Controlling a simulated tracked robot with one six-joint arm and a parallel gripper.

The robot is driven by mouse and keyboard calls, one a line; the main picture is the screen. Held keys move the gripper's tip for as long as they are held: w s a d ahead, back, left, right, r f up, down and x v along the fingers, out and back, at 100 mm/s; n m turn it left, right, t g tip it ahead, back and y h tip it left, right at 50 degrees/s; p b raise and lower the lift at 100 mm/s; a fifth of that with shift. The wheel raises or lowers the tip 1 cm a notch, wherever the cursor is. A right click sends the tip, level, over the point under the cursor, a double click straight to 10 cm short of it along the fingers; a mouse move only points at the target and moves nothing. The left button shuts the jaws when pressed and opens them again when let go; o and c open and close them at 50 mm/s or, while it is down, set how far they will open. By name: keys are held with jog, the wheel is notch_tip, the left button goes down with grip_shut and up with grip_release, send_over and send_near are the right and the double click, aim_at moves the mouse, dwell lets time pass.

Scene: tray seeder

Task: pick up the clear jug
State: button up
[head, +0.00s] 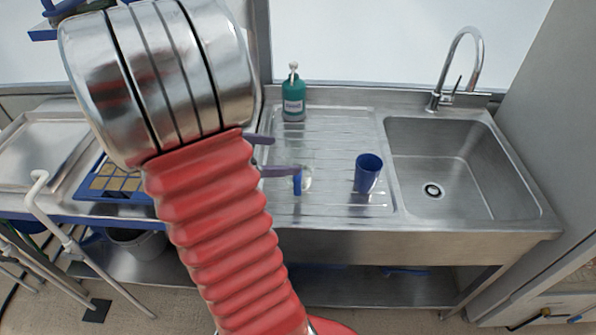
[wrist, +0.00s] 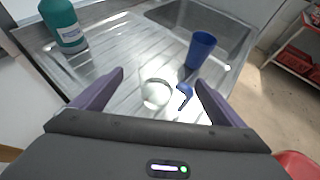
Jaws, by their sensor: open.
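The clear jug (wrist: 156,94) stands on the ribbed steel drainboard, its see-through body hard to make out. Its blue handle (wrist: 185,96) faces right in the wrist view. In the head view the jug (head: 306,180) is partly behind one of my purple fingers. My gripper (wrist: 160,76) is open and empty, its two fingers spread to either side of the jug in the wrist view. In the head view my gripper (head: 281,155) comes in from the left. I cannot tell how far the fingers are above or short of the jug.
A dark blue cup (head: 368,173) stands right of the jug, and a green pump bottle (head: 293,98) stands at the back. The sink basin (head: 470,165) and tap (head: 462,60) are at the right. Bare drainboard (head: 335,135) lies between bottle and cup.

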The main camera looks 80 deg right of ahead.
aim_at(311, 158)
jog(key=shift+x, duration=2.85)
jog(key=shift+s, duration=0.1)
jog(key=shift+x, duration=2.55)
jog(key=shift+f, duration=0.1)
jog(key=shift+a, duration=0.1)
jog(key=c, duration=1.4)
